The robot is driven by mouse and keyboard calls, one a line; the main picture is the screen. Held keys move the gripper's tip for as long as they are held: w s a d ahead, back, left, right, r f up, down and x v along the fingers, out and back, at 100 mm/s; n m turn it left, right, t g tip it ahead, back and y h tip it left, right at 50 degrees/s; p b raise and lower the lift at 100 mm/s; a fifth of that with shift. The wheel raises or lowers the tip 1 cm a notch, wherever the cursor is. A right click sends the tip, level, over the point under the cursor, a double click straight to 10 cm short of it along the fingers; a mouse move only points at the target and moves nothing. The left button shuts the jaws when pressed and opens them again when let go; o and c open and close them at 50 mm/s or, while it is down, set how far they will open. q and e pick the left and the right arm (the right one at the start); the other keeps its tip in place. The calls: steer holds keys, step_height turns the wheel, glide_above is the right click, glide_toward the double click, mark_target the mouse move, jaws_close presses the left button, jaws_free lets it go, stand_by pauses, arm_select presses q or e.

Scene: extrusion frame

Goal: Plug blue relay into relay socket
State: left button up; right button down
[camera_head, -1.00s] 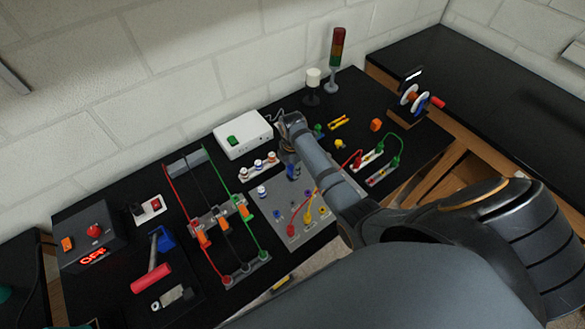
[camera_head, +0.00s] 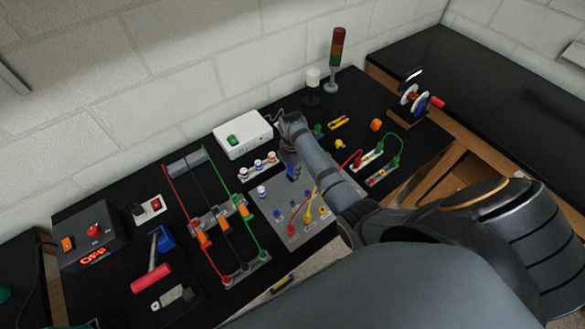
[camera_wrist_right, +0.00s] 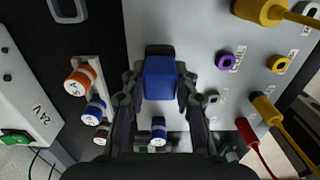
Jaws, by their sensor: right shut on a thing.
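The blue relay (camera_wrist_right: 160,79) is between the two fingers of my right gripper (camera_wrist_right: 158,82) in the right wrist view. The gripper is shut on it, over the grey panel (camera_wrist_right: 213,48). A dark edge shows just beyond the relay and may be the relay socket (camera_wrist_right: 159,50); the relay hides most of that spot. I cannot tell whether relay and socket touch. In the head view the relay (camera_head: 293,172) is a small blue patch beside my right gripper (camera_head: 290,166), which my forearm partly covers. My left gripper is not in view.
A terminal strip (camera_head: 258,166) and a white 24V box (camera_head: 242,135) lie behind the panel. A rail frame with orange clips (camera_head: 202,240) stands to its left. A signal tower (camera_head: 335,60) stands at the back.

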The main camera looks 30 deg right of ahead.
steer(key=shift+f, duration=0.55)
steer(key=c, duration=1)
jaws_free()
steer(key=shift+o, duration=0.2)
steer(key=shift+r, duration=0.1)
step_height(320, 180, up, 12)
steer(key=shift+f, duration=0.1)
